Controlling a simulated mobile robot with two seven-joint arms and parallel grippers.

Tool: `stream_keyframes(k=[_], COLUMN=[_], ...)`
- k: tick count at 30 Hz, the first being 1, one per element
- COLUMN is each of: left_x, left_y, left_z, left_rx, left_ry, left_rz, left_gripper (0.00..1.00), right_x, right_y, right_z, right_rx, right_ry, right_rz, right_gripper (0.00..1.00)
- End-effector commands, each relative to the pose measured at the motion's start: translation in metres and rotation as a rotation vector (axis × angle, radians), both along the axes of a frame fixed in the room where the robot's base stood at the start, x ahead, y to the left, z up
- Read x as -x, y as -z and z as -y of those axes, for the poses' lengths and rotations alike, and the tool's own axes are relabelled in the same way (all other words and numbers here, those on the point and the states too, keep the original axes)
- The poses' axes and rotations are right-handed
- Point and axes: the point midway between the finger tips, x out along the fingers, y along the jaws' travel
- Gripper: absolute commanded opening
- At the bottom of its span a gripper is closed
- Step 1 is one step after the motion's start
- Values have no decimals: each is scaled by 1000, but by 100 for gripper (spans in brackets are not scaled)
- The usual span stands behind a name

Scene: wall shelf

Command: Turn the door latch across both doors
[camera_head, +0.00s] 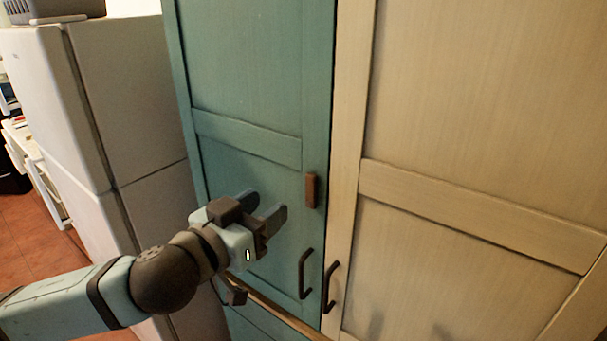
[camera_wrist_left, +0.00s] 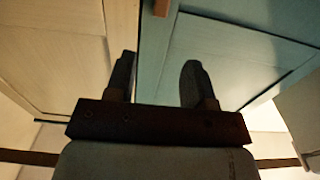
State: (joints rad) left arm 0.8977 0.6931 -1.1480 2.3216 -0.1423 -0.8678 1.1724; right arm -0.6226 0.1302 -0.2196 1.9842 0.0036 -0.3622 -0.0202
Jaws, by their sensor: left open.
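The door latch (camera_head: 310,190) is a small brown bar standing upright on the teal door (camera_head: 250,160), near its right edge. It lies on the teal door only, beside the gap to the cream door (camera_head: 470,130). My left gripper (camera_head: 265,209) is open and empty in front of the teal door, left of the latch and slightly lower. In the left wrist view the open fingers (camera_wrist_left: 158,66) point toward the doors, and part of the latch (camera_wrist_left: 161,7) shows at the top edge. My right gripper is not in view.
Dark curved handles sit below the latch, one on the teal door (camera_head: 303,274) and one on the cream door (camera_head: 329,287). A wooden bar (camera_head: 280,312) runs low across the front. A white fridge (camera_head: 130,110) stands at the left. The space before the cream door looks clear.

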Motion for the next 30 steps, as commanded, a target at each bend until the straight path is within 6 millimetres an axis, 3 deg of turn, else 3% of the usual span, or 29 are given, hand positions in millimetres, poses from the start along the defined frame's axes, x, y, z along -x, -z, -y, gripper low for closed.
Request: stream_keyframes(k=[9, 15, 28, 29, 30], left_x=[-56, -79, -88, -88, -88], left_y=[-4, -3, 0, 0, 0], left_z=[41, 58, 64, 64, 64], left_rx=[-2, -1, -1, -1, -1], left_ry=[-1, 0, 0, 0, 0], left_rz=[1, 1, 1, 1, 1], left_gripper=[49, 49, 49, 47, 37], right_x=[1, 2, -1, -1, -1], right_y=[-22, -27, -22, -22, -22], right_z=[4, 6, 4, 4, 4], right_rx=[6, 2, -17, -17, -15], right_ry=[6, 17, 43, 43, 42], right_rz=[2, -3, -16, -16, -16], right_gripper=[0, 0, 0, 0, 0])
